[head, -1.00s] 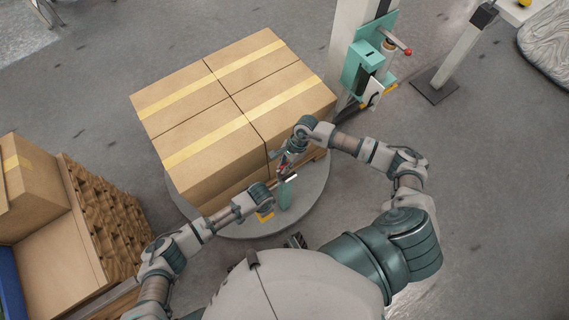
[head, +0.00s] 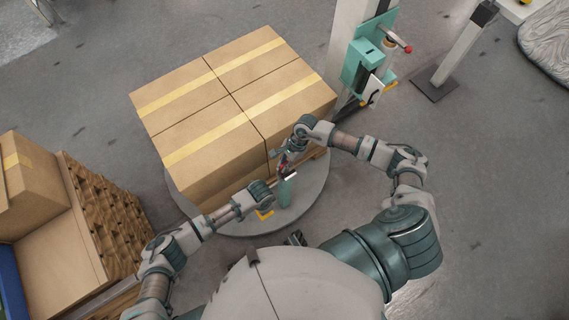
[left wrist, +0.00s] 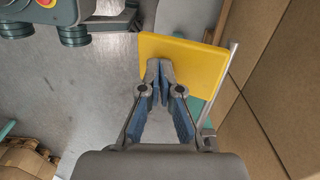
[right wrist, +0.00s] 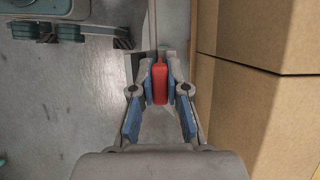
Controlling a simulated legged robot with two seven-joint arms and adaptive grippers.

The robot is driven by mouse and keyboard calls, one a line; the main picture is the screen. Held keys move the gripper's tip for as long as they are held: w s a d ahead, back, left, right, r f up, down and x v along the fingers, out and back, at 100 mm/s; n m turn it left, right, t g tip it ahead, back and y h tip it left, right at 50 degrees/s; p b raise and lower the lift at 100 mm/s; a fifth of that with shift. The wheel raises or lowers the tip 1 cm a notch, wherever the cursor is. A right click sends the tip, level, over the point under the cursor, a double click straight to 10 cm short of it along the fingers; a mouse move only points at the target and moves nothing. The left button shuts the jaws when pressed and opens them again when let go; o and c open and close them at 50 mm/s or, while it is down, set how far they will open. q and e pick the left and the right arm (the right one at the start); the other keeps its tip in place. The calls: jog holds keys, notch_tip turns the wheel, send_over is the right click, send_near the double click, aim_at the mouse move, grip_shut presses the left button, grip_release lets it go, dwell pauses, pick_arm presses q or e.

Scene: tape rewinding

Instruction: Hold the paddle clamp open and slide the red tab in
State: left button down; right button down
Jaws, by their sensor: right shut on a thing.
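The red tab (right wrist: 160,83) is between the fingers of my right gripper (right wrist: 160,88), which is shut on it. It is a small red spot in the head view (head: 283,168), beside the clamp's teal post (head: 287,192) with its pale top (head: 291,178). The yellow paddle (left wrist: 190,55) fills the middle of the left wrist view. My left gripper (left wrist: 161,68) has its fingertips together in front of the paddle's face; I cannot tell whether they touch it. The clamp's mouth is too small to make out.
Stacked cartons (head: 235,105) with yellow tape stand on a round grey turntable (head: 310,195), close beside both grippers. A teal tape carriage (head: 365,65) is on the column behind. Open floor lies to the right.

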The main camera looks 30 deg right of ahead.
jog(key=shift+f, duration=0.3)
jog(key=c, duration=0.7)
grip_release()
jog(key=shift+r, duration=4.05)
jog(key=v, duration=0.8)
